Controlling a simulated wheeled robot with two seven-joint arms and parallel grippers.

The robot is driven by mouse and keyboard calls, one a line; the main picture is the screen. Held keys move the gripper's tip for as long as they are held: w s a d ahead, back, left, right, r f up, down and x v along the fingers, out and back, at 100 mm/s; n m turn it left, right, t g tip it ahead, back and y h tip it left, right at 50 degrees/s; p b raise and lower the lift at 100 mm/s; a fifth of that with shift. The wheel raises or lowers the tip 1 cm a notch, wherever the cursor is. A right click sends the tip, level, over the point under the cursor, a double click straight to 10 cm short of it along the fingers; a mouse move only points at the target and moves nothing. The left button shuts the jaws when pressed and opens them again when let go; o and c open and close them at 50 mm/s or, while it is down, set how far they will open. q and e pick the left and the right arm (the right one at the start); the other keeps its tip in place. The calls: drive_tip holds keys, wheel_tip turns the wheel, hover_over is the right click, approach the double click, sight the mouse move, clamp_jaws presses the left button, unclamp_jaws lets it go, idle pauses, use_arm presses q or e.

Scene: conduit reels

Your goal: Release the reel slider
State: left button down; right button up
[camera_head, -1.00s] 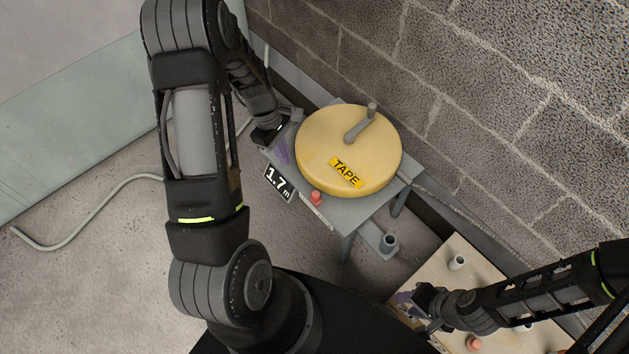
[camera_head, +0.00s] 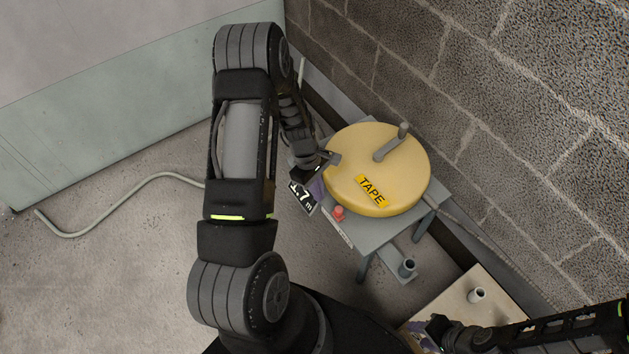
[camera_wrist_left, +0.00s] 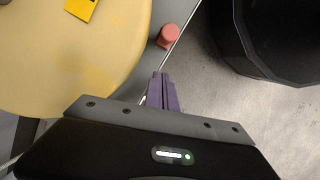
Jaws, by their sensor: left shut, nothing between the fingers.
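A yellow reel marked TAPE (camera_head: 372,190), with a grey crank, lies flat on a small grey table. A red knob (camera_head: 338,213) stands at the table's front edge beside a pale strip; I cannot tell which part slides. The knob also shows in the left wrist view (camera_wrist_left: 168,36). My left gripper (camera_head: 317,188) is just left of the reel, close to the knob but apart from it. Its purple fingers (camera_wrist_left: 162,92) are together and empty, pointing towards the knob. My right gripper (camera_head: 420,333) is low by the beige surface, its fingers mostly hidden.
A 1.7 m sign (camera_head: 301,197) hangs at the table's left edge, partly covered by my left gripper. A beige surface (camera_head: 455,315) holds a white cup (camera_head: 476,295). A block wall rises behind the reel.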

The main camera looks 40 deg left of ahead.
sight(338, 222)
use_arm(q)
drive_tip(key=d, duration=0.2)
drive_tip(key=shift+d, duration=1.05)
drive_tip(key=d, duration=0.2)
drive_tip(key=s+d+p, duration=0.1)
drive_tip(key=d, duration=0.1)
drive_tip(key=shift+s+d, duration=0.2)
drive_tip(key=shift+d, duration=0.05)
drive_tip(key=shift+a, duration=0.1)
